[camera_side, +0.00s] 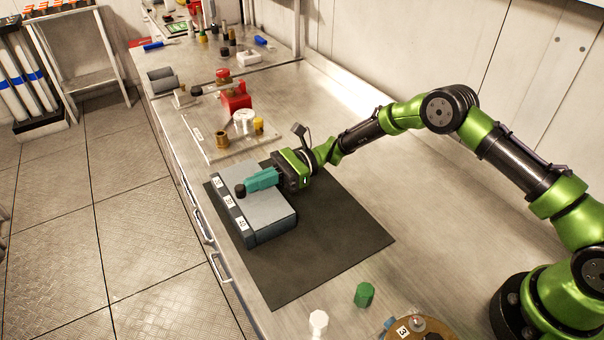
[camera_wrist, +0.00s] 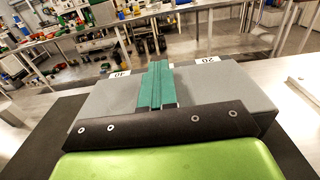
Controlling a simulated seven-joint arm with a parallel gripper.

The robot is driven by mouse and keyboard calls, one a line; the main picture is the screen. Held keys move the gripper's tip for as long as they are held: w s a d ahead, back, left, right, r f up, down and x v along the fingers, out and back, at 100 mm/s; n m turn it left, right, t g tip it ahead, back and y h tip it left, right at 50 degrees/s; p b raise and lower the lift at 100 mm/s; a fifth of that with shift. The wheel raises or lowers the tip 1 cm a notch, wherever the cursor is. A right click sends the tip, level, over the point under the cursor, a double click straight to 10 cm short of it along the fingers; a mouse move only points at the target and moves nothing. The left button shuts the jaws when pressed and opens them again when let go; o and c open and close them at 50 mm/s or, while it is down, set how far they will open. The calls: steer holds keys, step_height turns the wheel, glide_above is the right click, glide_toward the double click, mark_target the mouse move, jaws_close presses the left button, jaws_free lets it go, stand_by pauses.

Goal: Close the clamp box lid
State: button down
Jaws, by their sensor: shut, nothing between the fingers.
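The clamp box (camera_side: 262,212) is a grey box with white number labels along its front-left edge. It sits on a black mat (camera_side: 335,248) on the metal bench. Its grey lid looks flat on top, and I see no gap under it. My gripper (camera_side: 250,188) has teal fingers and lies low over the far part of the lid, pointing toward the labelled edge. A small black knob-like part (camera_side: 240,190) shows at the fingertips. In the wrist view the shut teal fingers (camera_wrist: 155,80) extend over the grey box top (camera_wrist: 205,88); whether they touch it I cannot tell.
A board with brass fittings (camera_side: 222,140), a white part (camera_side: 243,121) and a red block (camera_side: 236,97) stands behind the box. A green cap (camera_side: 364,294), a white cap (camera_side: 318,321) and a round brown plate (camera_side: 420,331) are at the front. The mat's right side is clear.

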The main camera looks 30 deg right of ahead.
steer(key=d, duration=1.2)
steer(key=shift+d+r, duration=0.1)
steer(key=shift+d, duration=0.6)
steer(key=shift+d+r, duration=0.15)
steer(key=shift+r, duration=0.1)
steer(key=s+d+r+n+h, duration=0.1)
steer(key=s+r+n+h, duration=0.65)
steer(key=s+r, duration=0.45)
steer(key=s+d+r+n+t+h, duration=0.3)
steer(key=s+d+r+h, duration=0.1)
steer(key=s, duration=0.4)
steer(key=s+d+r+n+t+h, duration=0.3)
steer(key=s+d, duration=0.3)
steer(key=s, duration=0.2)
steer(key=shift+s+d+r+t+h, duration=0.2)
steer(key=shift+r+t+h, duration=0.2)
steer(key=shift+t+h, duration=0.3)
steer(key=shift+n, duration=0.25)
